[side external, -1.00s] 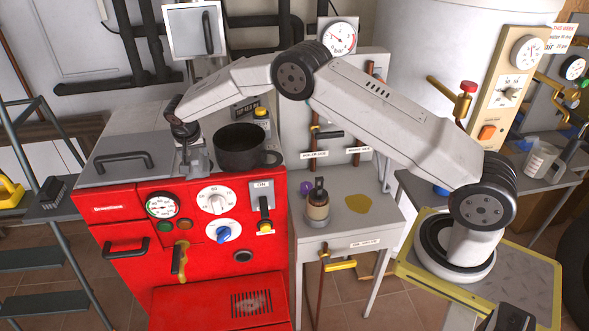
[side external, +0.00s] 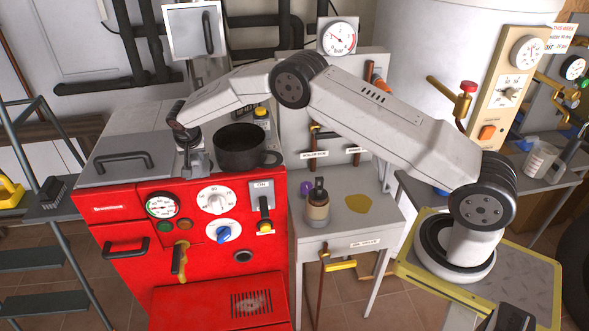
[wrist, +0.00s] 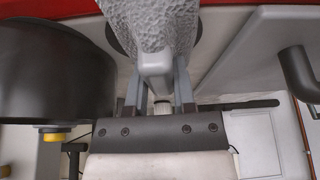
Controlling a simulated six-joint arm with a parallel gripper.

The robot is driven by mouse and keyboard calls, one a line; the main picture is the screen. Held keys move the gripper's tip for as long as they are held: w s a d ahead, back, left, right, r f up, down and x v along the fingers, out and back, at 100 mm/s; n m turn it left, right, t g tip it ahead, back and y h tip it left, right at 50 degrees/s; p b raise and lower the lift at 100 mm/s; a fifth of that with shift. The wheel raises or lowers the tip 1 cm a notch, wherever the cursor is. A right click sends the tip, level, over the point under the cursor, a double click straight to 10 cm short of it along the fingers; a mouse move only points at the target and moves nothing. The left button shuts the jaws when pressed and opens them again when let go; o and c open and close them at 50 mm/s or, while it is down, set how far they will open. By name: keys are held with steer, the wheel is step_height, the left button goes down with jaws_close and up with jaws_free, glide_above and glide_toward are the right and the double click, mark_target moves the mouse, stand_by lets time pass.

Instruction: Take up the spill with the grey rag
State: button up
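The spill is an olive-yellow patch (side external: 358,203) lying flat on the small grey table to the right of the red boiler. The grey rag (wrist: 150,25) fills the top middle of the wrist view, crumpled, with a smooth ridge pointing towards my gripper. In the side view it is a small grey shape (side external: 196,160) on the boiler top, left of the black pot. My gripper (wrist: 160,80) is right over the rag, its fingers on either side of the ridge. Whether they press on it is unclear.
The black pot (side external: 240,148) stands close to the right of my gripper and also shows in the wrist view (wrist: 55,75). A small oil can (side external: 317,205) and a purple object (side external: 306,188) stand left of the spill. A grey lid with handle (side external: 120,162) lies to the left.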

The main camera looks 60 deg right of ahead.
jaws_close()
steer(key=shift+r, duration=5)
